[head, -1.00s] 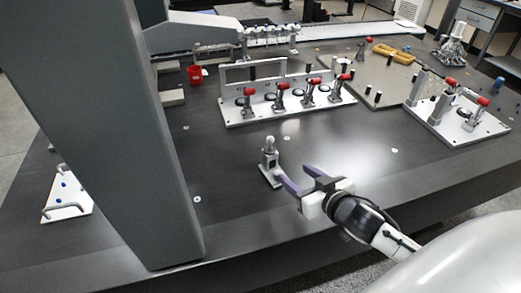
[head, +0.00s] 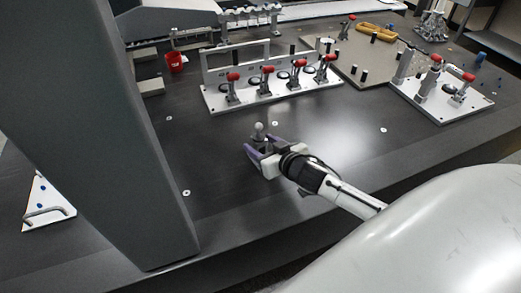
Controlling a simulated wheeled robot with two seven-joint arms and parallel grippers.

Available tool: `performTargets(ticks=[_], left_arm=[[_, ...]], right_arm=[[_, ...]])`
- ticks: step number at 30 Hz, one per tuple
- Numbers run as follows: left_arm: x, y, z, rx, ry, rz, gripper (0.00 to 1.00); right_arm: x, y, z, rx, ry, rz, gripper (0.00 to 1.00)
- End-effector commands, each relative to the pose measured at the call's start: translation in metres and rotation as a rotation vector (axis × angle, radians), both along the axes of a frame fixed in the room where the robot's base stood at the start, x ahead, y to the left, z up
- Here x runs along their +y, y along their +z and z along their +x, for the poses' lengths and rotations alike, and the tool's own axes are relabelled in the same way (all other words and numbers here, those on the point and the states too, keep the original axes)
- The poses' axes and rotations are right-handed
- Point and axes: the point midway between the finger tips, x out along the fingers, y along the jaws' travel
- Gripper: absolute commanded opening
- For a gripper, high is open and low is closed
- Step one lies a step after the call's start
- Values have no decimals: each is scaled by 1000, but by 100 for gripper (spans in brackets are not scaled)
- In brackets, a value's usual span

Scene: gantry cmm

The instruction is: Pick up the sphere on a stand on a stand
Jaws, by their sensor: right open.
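The sphere on a stand (head: 259,129) is a small grey ball on a short post, upright on the dark table. Its lower part and base are hidden by my right gripper. My right gripper (head: 257,146) has purple fingers and is open. Its fingers reach in from the front right, low around the stand below the ball. I cannot tell whether they touch it. My left gripper is not in view.
A white fixture plate (head: 215,101) with red-handled clamps stands behind the sphere, and another clamp plate (head: 440,112) is at the right. A red cup (head: 175,62) stands at the back left. A large grey column (head: 130,150) rises at the left. The dark table (head: 330,135) is bare around the sphere.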

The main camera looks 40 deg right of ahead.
Motion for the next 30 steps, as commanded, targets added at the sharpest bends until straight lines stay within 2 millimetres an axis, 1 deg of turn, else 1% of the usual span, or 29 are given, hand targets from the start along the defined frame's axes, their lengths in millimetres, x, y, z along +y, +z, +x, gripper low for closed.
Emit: performTargets(ticks=[1,3,8,9,14,18,26,29,30], left_arm=[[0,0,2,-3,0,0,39],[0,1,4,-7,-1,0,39],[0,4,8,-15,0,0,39],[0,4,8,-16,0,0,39],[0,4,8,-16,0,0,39],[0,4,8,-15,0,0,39],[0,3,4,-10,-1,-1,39],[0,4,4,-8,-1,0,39],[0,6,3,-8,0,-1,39]], right_arm=[[-1,-1,4,-1,-1,0,53],[0,-2,6,-1,0,0,53],[0,-2,5,0,1,0,53],[0,-2,5,0,1,0,51],[0,-2,5,0,1,1,24],[0,-2,5,0,1,1,1],[0,1,6,-6,2,0,0],[-1,7,7,-7,1,0,0],[-1,12,7,-8,1,0,0]])
